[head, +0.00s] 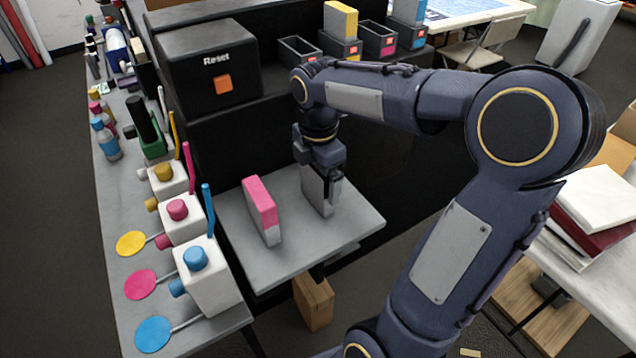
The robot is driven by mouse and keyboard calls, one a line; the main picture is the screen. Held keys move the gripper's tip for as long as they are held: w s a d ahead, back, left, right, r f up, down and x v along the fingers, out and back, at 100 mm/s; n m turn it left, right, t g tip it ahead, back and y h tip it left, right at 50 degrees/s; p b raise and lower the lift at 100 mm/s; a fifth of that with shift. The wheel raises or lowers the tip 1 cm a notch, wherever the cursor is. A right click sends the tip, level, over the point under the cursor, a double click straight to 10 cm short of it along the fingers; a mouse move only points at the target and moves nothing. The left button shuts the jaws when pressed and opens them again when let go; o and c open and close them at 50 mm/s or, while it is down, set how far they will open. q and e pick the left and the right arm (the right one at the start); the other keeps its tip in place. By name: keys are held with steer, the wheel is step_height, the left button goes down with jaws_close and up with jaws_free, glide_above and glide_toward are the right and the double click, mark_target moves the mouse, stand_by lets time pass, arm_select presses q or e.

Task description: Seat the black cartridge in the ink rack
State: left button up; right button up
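My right gripper (322,176) points down over a cartridge (315,194) on the grey stand (345,222). The lower part of this cartridge is pale grey; its top is hidden by the gripper, so I cannot see its colour. One dark finger shows along its right side, but I cannot tell whether the fingers press on it. The ink rack (300,50) is a row of black slots at the back. Its leftmost slot and the magenta-labelled slot (378,38) look empty. A yellow cartridge (341,20) and a blue cartridge (408,11) stand in the others. My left gripper is out of view.
A magenta-topped cartridge (262,208) stands on the stand, left of my gripper. A black box with an orange Reset button (223,84) is behind. Papers and books (590,210) lie on the right table.

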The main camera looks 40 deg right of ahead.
steer(key=c, duration=0.7)
steer(key=shift+c, duration=0.7)
steer(key=shift+r, duration=0.15)
